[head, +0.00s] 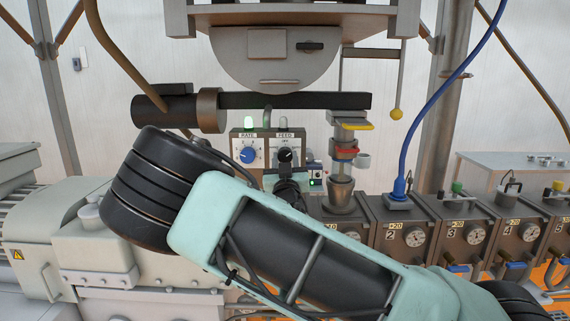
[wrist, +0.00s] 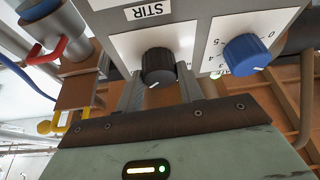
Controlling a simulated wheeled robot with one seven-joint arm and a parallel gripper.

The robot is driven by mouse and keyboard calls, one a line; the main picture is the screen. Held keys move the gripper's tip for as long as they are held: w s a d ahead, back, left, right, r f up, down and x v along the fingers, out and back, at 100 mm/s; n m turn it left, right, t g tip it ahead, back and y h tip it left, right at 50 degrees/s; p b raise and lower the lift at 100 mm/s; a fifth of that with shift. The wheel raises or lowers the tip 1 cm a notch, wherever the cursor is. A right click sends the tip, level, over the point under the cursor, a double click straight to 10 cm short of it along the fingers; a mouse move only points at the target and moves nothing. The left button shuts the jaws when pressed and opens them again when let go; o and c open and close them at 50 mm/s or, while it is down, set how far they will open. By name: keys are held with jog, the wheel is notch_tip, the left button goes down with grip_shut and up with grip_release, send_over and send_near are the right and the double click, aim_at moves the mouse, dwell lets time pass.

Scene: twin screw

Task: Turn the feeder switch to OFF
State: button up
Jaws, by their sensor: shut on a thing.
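The feeder switch is a black knob (head: 285,156) under the FEED label, on the right of a small control panel (head: 262,136). It also shows in the wrist view (wrist: 158,65), with a white pointer line near its lower edge. My gripper (wrist: 159,84) is shut on this knob, one finger on each side. In the head view my gripper is a dark shape just below the knob, partly hidden by my arm. The lamp above FEED (head: 283,122) looks pale and unlit. I cannot read the switch's position marks.
A blue RATE knob (head: 248,155) sits beside the switch, under a lit green lamp (head: 248,122). A valve stack with a red clamp (head: 345,153) stands further right. A dark horizontal bar (head: 300,101) hangs above.

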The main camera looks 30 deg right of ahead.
jog(key=n+y, duration=0.1)
jog(key=n, duration=0.3)
jog(key=n+t+y+b, duration=0.1)
jog(key=n+y, duration=0.1)
jog(key=n, duration=0.1)
jog(key=shift+s+d+n+y, duration=0.1)
jog(key=shift+n+y, duration=0.2)
jog(key=shift+n, duration=0.1)
jog(key=n+y, duration=0.1)
jog(key=n, duration=0.2)
jog(key=n+y, duration=0.1)
jog(key=n, duration=0.2)
jog(key=shift+r+y, duration=0.15)
jog(key=shift+y, duration=0.25)
jog(key=o, duration=1)
